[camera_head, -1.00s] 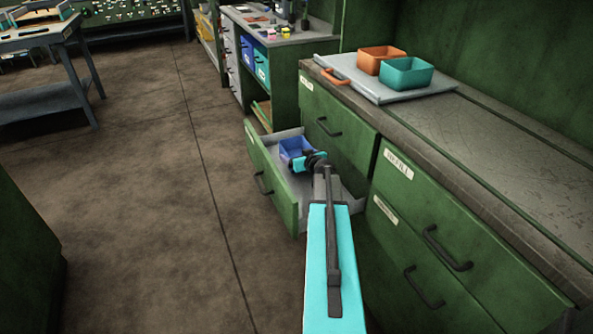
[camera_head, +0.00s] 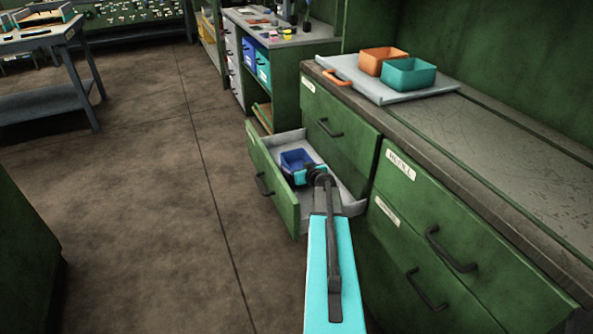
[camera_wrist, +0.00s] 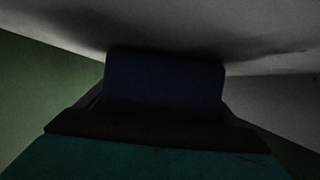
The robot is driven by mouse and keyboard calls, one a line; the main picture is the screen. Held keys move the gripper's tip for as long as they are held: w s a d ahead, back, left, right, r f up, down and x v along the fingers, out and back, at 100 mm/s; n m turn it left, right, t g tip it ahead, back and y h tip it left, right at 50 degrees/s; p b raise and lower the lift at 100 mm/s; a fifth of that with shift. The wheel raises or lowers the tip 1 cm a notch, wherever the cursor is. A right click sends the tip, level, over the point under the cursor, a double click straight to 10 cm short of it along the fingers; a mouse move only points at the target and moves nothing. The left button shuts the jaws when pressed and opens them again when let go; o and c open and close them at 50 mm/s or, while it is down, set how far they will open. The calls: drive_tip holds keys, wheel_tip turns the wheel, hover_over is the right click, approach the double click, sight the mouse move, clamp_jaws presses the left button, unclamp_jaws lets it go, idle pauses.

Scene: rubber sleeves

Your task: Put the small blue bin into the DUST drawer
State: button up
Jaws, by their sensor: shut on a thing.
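The small blue bin (camera_head: 297,158) is inside the open lower drawer (camera_head: 345,188) of the green cabinet, with drawer floor showing around it. My gripper (camera_head: 300,174) is shut on the near side of the bin. In the wrist view the bin (camera_wrist: 165,78) is a dark shape between the fingers of my gripper (camera_wrist: 160,112), close to the pale drawer floor. I cannot tell whether the bin touches the floor. The drawer's label is not readable here.
A grey tray (camera_head: 437,88) with an orange bin (camera_head: 383,61) and a teal bin (camera_head: 408,75) stands on the counter (camera_head: 510,180). The closed drawer above (camera_head: 335,135) overhangs the open drawer's back. Open floor (camera_head: 150,200) lies to the left.

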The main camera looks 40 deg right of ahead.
drive_tip(key=shift+f+b, duration=0.15)
drive_tip(key=shift+b, duration=0.15)
drive_tip(key=o, duration=1)
drive_tip(key=shift+r+p, duration=0.25)
drive_tip(key=shift+p, duration=0.15)
drive_tip(key=shift+v, duration=3.75)
